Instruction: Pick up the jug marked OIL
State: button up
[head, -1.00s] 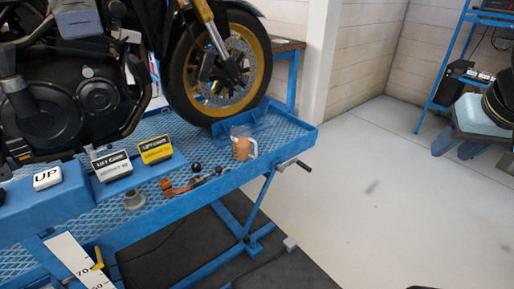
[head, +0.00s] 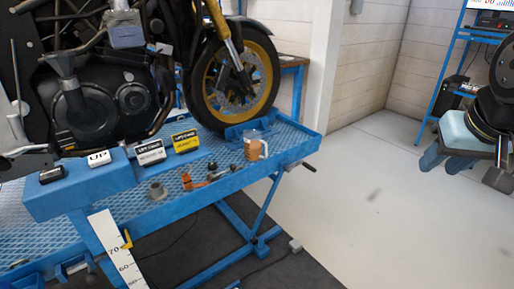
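A small orange-brown jug (head: 254,149) with a pale handle on its right stands upright on the blue lift bench (head: 225,184), near its right end and in front of the motorcycle's wheel. Its marking is too small to read. My gripper (head: 446,161) is at the right edge of the head view, in the air and well to the right of the jug. Its two blue fingers look apart, with nothing visible between them. Part of my wrist is cut off by the picture edge.
A motorcycle wheel (head: 233,80) rises behind the jug. Left of the jug lie an orange-and-black tool (head: 205,180), a grey cup-like part (head: 157,191) and lift-marked boxes (head: 150,152). A crank handle (head: 302,166) sticks out at the bench's right end. Open floor (head: 380,215) lies to the right.

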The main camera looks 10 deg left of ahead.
aim_at(253, 140)
jog(key=u, duration=0.05)
jog(key=i, duration=0.9)
jog(key=z, duration=0.05)
